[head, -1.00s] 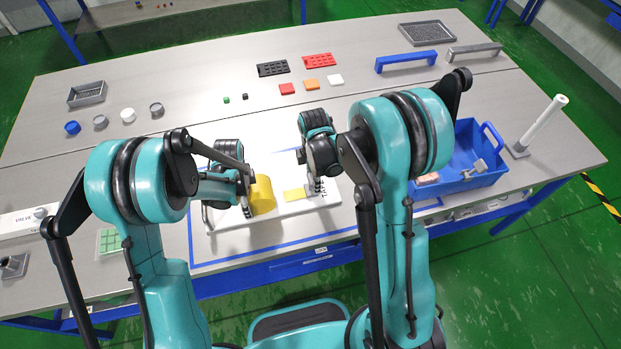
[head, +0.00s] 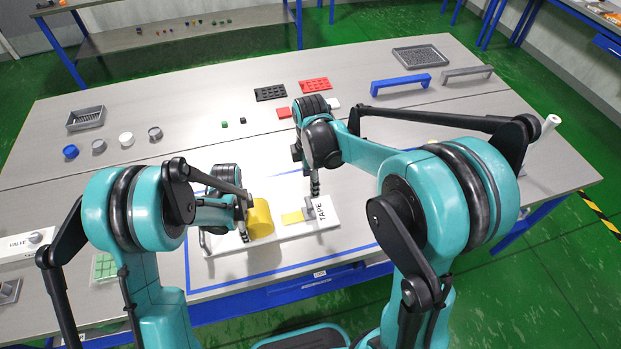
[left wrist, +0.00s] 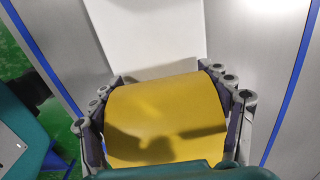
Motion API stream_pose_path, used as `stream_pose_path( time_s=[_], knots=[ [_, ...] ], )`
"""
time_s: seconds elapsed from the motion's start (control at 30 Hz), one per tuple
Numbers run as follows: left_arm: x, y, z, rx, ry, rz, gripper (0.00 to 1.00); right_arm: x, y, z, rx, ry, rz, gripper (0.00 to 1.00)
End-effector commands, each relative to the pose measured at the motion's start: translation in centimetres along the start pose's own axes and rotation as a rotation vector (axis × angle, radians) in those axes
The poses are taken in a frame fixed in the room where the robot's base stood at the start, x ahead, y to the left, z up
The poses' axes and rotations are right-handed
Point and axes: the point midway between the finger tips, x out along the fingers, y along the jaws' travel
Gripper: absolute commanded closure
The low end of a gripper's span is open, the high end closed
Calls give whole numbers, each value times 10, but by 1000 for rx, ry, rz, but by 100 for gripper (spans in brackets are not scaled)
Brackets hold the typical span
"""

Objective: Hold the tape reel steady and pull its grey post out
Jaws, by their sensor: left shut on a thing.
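The yellow tape reel (head: 260,219) lies on a white board (head: 275,239) marked TAPE. My left gripper (head: 243,219) is shut on it; in the left wrist view its fingers stand on both sides of the reel (left wrist: 165,118). No grey post shows clearly at the reel. My right gripper (head: 315,188) hangs just above the grey part, its fingers too small to read.
Blue tape lines (head: 280,275) border the work area. Red and black trays (head: 314,85), small blocks, and a blue handle (head: 401,84) lie farther back. Round caps (head: 126,139) stand at the left. My right arm covers much of the right side.

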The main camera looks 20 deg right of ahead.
Motion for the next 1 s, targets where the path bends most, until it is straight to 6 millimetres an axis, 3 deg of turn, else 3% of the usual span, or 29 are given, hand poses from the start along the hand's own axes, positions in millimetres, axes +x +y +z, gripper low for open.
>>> stream_pose_path(
  time_s=[0.47, 0.5, 0.53, 0.57, 1.0],
  knots=[
    [0, 0, -1, 1, 3, -1, 83, -7, 0, 0, 0, 0, 0, 41],
    [0, 0, -1, 1, 3, -1, 13, -7, 0, 0, 0, 0, 0, 41],
    [0, 0, -1, 1, 2, -1, 5, -7, 0, 0, 0, 0, 0, 41],
    [0, 0, -1, 1, 2, -1, 0, -7, 0, 0, 0, 0, 0, 41],
    [-7, 0, 0, 1, 1, 0, 0, -7, 0, 0, 0, 0, 0, 41]
  ],
)
